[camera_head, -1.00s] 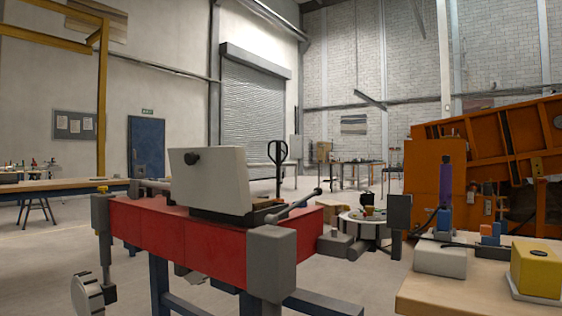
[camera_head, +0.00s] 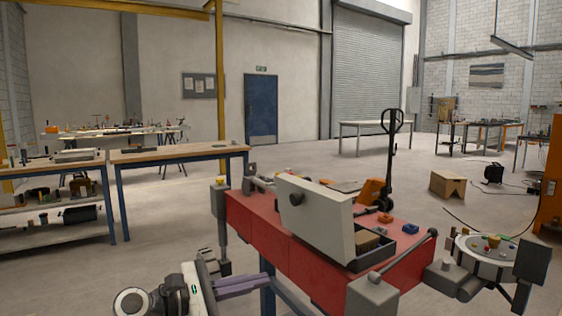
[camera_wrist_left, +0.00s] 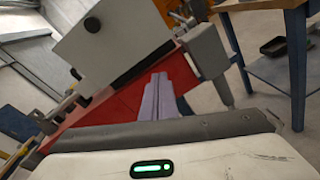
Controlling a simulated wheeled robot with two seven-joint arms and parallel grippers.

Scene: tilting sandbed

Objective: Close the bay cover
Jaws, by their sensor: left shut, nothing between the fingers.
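The bay cover (camera_head: 315,222) is an off-white panel with a black round knob (camera_head: 296,199). It stands raised and tilted over a dark open bay (camera_head: 374,252) on a red bench (camera_head: 290,252). It also shows in the left wrist view (camera_wrist_left: 125,38). My left gripper (camera_head: 268,280), with pale purple fingers, is at the lower middle of the head view, in front of the bench and below the cover. Its fingers are together and empty, apart from the cover. In the wrist view the fingers (camera_wrist_left: 158,80) point toward the red bench. My right gripper is not seen.
Grey posts (camera_head: 220,205) and a bar (camera_head: 403,256) flank the bench top. Small blue (camera_head: 410,229) and red parts lie behind the bay. A round table (camera_head: 490,268) stands at the right, wooden workbenches (camera_head: 180,152) at the left.

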